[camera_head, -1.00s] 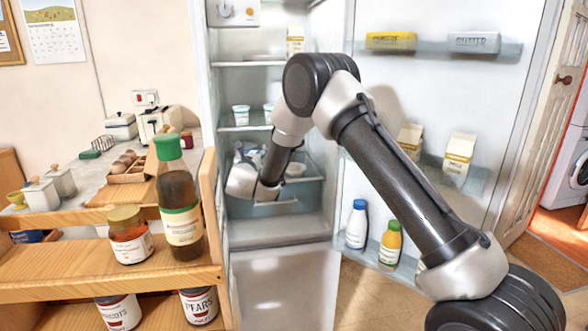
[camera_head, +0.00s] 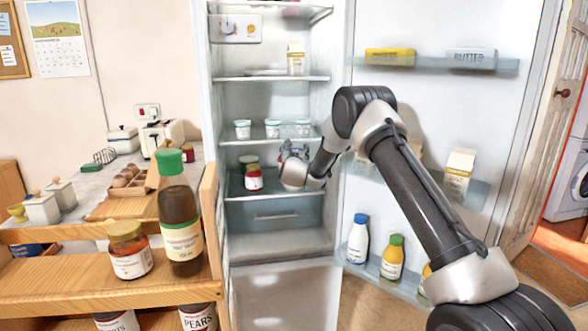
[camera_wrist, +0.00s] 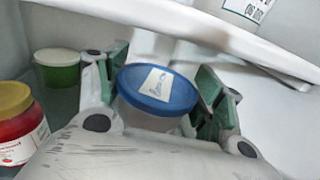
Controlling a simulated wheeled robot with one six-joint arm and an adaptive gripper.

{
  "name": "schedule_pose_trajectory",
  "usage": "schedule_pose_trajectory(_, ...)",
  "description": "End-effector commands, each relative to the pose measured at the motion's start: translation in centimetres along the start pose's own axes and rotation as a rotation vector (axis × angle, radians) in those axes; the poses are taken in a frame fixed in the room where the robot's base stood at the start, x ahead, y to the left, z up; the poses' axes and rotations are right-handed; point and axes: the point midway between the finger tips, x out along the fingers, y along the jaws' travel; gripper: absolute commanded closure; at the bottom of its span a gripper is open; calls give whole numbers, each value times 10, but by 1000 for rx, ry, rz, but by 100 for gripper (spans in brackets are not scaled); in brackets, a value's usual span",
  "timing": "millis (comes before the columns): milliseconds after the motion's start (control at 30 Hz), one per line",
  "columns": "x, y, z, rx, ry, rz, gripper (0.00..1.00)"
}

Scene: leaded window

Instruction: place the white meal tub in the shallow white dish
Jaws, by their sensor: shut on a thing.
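The white meal tub (camera_wrist: 140,118), with a blue lid (camera_wrist: 158,88), is between the green-padded fingers of my gripper (camera_wrist: 160,92) in the wrist view. My gripper is shut on it, and the lid looks slightly tilted. In the head view my gripper (camera_head: 291,152) is inside the fridge, just below the shelf of small tubs; the held tub cannot be made out clearly there. A flat white thing that looks like the shallow white dish (camera_head: 264,72) lies on a higher shelf, left of a carton. Its inside is too small to tell.
A red jar (camera_wrist: 20,128) and a green tub (camera_wrist: 57,68) stand left of my gripper in the wrist view. A shelf edge (camera_wrist: 220,35) runs close above. Small tubs (camera_head: 272,129) stand on that shelf. The open fridge door (camera_head: 430,120) is at the right.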

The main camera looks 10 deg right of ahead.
Motion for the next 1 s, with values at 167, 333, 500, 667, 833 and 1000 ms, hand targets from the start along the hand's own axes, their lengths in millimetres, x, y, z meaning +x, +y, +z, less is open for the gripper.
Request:
schedule_pose_trajectory(167, -2, 4, -24, -1, 3, 5, 76)
schedule_pose_trajectory(333, -3, 4, -36, -2, 4, 5, 76)
schedule_pose_trajectory(500, -3, 4, -63, -2, 6, 5, 76)
schedule_pose_trajectory(667, 0, 1, -67, 0, 2, 4, 76)
schedule_pose_trajectory(833, 0, 1, -68, -1, 2, 4, 76)
schedule_pose_trajectory(1000, 0, 1, -71, -1, 5, 5, 18)
